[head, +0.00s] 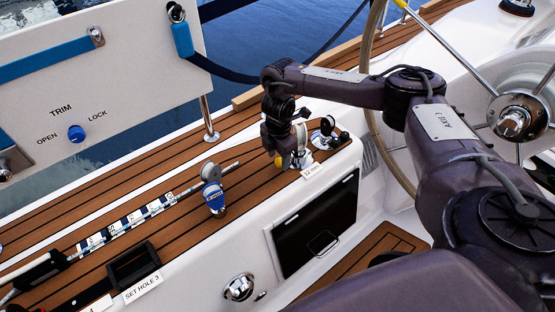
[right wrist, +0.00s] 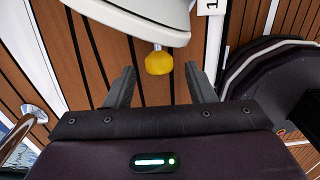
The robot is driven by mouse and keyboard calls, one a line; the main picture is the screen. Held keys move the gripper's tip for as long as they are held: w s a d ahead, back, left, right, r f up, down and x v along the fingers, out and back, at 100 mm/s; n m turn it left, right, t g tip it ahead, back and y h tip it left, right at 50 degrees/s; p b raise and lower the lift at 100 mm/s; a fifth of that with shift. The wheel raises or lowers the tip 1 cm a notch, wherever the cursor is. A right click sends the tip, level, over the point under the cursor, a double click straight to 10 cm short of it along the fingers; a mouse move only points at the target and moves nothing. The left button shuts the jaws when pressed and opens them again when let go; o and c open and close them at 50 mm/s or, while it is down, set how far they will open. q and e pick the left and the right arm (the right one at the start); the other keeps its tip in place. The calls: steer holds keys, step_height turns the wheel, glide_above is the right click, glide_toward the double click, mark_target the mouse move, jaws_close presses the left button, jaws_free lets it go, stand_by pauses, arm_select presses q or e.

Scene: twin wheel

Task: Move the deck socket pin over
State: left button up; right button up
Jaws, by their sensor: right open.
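A yellow knob (right wrist: 159,63) on a short metal stem sticks out from a white rounded fitting (right wrist: 150,20) at the top of the right wrist view. It appears to be the pin's knob. My right gripper (right wrist: 160,78) is open, with one finger on each side of the knob and apart from it. In the head view the yellow knob (head: 278,161) shows just below my right gripper (head: 282,148), which partly hides the fitting. My left gripper is not in view.
A car with a blue body (head: 213,195) and a grey wheel stands on the teak deck beside a numbered strip (head: 125,222). A black tray (head: 133,265) sits by a "SET HOLE 3" label (head: 142,287). The steering wheel hub (head: 515,116) is at right.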

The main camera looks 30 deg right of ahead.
steer(key=shift+f, duration=0.65)
